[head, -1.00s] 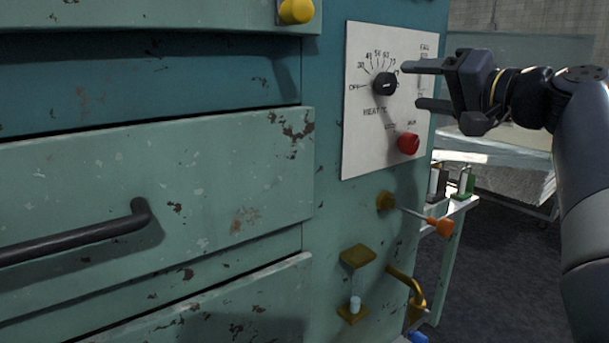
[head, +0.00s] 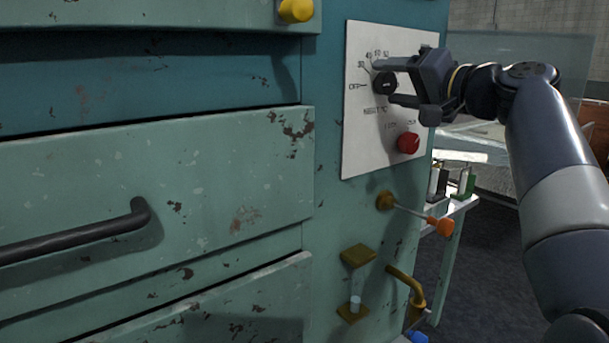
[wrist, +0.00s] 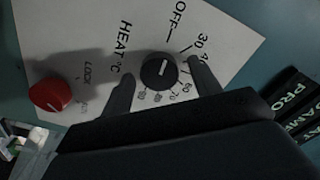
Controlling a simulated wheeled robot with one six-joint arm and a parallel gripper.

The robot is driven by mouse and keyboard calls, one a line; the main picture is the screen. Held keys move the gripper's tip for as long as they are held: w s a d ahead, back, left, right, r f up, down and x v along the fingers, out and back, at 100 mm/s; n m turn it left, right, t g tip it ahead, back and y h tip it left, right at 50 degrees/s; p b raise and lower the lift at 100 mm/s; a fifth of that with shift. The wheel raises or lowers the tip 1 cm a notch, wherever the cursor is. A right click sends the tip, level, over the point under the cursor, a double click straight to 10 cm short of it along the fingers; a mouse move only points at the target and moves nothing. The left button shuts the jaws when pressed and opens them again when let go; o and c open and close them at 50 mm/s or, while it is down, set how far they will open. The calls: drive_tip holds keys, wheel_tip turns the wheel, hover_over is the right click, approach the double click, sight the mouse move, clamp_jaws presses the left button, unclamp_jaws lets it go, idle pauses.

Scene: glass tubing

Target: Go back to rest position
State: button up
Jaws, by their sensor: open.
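My gripper (head: 385,82) is open and stands in front of the white control panel (head: 360,150). Its two fingers lie above and below the black heat dial (head: 384,84) in the head view. In the wrist view the fingers (wrist: 161,71) reach either side of the black dial (wrist: 159,72), with visible space between them and it. I cannot tell how deep the fingertips are relative to the dial. The dial bears a short white mark, and part of its printed scale is hidden behind my gripper.
A red knob (head: 408,143) sits below the dial. Lower down are a brass fitting with an orange-tipped rod (head: 438,226), a curved brass pipe (head: 412,287) and brass brackets (head: 357,256). A drawer handle (head: 80,232) juts out at left. A small table (head: 455,207) stands behind at right.

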drive_tip(key=shift+w+a+r+m+p, duration=0.15)
drive_tip(key=shift+w+m+p, duration=0.1)
drive_tip(key=shift+m+p, duration=0.3)
drive_tip(key=shift+s+m+p, duration=0.15)
drive_tip(key=shift+m+p, duration=0.3)
drive_tip(key=shift+m, duration=0.1)
drive_tip(key=m+p, duration=0.3)
drive_tip(key=m, duration=0.1)
drive_tip(key=m+p, duration=0.3)
drive_tip(key=m, duration=0.1)
drive_tip(key=shift+m+p, duration=0.3)
drive_tip(key=m+p, duration=0.5)
drive_tip(key=m, duration=0.1)
drive_tip(key=shift+m+p, duration=0.3)
drive_tip(key=shift+p, duration=0.1)
drive_tip(key=m+p, duration=0.2)
drive_tip(key=m, duration=0.1)
drive_tip(key=shift+f, duration=0.25)
drive_tip(key=shift+m+p, duration=0.4)
drive_tip(key=shift+p, duration=0.05)
drive_tip(key=shift+f, duration=0.2)
